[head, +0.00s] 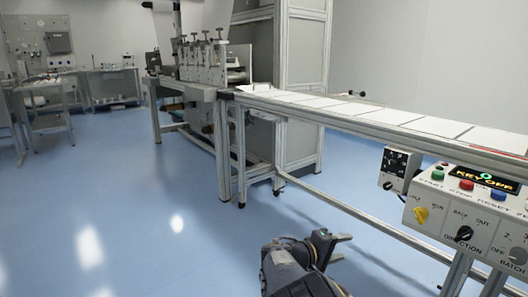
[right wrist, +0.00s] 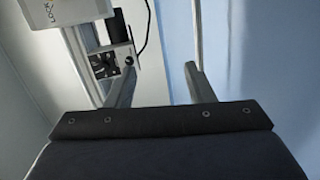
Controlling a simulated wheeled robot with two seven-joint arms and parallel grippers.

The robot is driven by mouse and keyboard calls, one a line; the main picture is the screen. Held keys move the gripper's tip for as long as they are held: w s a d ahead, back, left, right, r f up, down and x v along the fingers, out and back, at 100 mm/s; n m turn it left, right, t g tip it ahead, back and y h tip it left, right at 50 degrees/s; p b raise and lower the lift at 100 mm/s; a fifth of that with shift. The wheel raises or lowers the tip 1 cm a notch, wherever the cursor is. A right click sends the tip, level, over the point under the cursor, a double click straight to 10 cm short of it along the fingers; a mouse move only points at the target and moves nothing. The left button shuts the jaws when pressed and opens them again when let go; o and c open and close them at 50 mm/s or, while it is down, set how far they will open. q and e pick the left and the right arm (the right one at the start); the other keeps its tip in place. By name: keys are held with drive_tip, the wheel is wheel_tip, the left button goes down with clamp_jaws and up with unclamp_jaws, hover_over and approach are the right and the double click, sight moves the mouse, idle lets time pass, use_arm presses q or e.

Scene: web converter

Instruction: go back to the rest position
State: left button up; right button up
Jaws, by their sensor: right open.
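My right gripper (head: 340,247) is low at the bottom middle of the head view, in front of the conveyor frame. Its two grey fingers point right and stand apart, with nothing between them. In the right wrist view the fingers of this gripper (right wrist: 160,88) are spread over pale wall and blue floor, apart from anything. My left gripper is not in the head view.
A control panel (head: 462,212) with buttons and knobs is at the right, beside a small dial box (head: 399,168). The conveyor (head: 400,119) carries white sheets. A machine (head: 210,62) with rollers stands behind. Blue floor (head: 120,200) is clear at the left.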

drive_tip(key=s+d+f+m+g+y, duration=0.25)
drive_tip(key=s+d+y, duration=0.2)
drive_tip(key=s, duration=0.35)
drive_tip(key=s+d+f+m+g+y, duration=0.2)
drive_tip(key=s+d+f+g+y, duration=0.25)
drive_tip(key=s, duration=0.25)
drive_tip(key=s+a+r+m+t+y, duration=0.1)
drive_tip(key=s+a+r+t+y, duration=0.15)
drive_tip(key=s, duration=0.45)
drive_tip(key=s+a+r+m+t+y, duration=0.1)
drive_tip(key=s+a+y, duration=0.2)
drive_tip(key=s, duration=0.5)
drive_tip(key=s+a+r+m+t+y, duration=0.1)
drive_tip(key=s+a+r+t+y, duration=0.15)
drive_tip(key=s, duration=0.45)
use_arm(q)
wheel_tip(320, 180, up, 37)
drive_tip(key=p, duration=3.7)
use_arm(e)
wheel_tip(320, 180, up, 36)
drive_tip(key=g, duration=0.1)
drive_tip(key=shift+a, duration=0.2)
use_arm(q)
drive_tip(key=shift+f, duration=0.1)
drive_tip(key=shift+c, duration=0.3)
use_arm(e)
drive_tip(key=shift+n, duration=0.25)
drive_tip(key=shift+c, duration=0.2)
